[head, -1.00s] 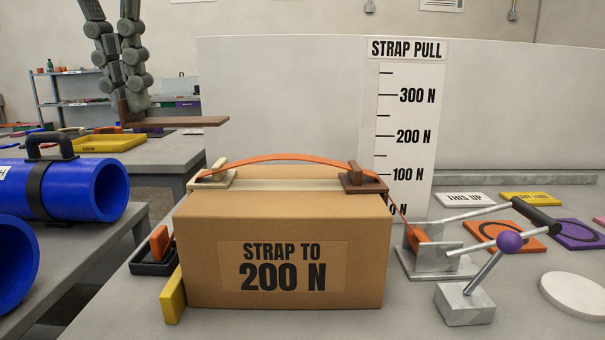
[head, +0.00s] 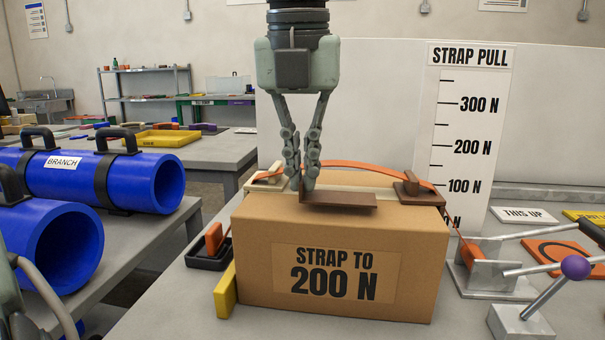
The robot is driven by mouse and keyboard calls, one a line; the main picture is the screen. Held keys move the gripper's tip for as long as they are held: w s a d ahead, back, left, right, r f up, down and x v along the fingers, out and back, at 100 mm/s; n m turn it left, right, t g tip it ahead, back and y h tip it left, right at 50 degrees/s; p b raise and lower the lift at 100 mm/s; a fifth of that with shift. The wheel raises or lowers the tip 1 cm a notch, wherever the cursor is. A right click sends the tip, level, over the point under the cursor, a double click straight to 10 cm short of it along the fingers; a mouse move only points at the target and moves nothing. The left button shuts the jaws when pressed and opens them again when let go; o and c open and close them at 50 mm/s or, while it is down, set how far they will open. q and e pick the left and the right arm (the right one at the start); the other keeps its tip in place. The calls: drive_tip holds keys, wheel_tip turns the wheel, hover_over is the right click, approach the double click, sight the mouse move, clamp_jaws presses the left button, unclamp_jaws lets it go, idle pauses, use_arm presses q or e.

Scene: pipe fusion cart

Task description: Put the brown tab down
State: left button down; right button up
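The brown tab (head: 345,199) is a flat, dark brown plate over the front part of the cardboard box (head: 262,228). The fingers and tab hide part of the box top.
An orange strap (head: 357,166) arches over the box, with a brown corner piece (head: 419,190) at its right. A metal tensioner (head: 490,270) and a purple-knobbed lever (head: 574,268) stand right. Blue pipes (head: 105,182) lie left. A yellow block (head: 225,290) is at the box's left.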

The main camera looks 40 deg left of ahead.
use_arm(q)
drive_tip(key=shift+f, duration=0.5)
drive_tip(key=shift+f, duration=0.15)
drive_tip(key=c, duration=2.1)
unclamp_jaws()
drive_tip(key=shift+c, duration=0.2)
drive_tip(key=o, duration=0.4)
drive_tip(key=shift+s+d+r+p, duration=0.15)
drive_tip(key=shift+s+r, duration=0.1)
drive_tip(key=shift+r, duration=1.75)
drive_tip(key=shift+s+d+r+p, duration=0.1)
drive_tip(key=shift+s+d+r, duration=0.15)
drive_tip(key=shift+r, duration=1.8)
drive_tip(key=shift+s+d+r+p, duration=0.15)
drive_tip(key=shift+s+r, duration=0.1)
drive_tip(key=shift+r, duration=1.75)
use_arm(e)
drive_tip(key=shift+x, duration=0.75)
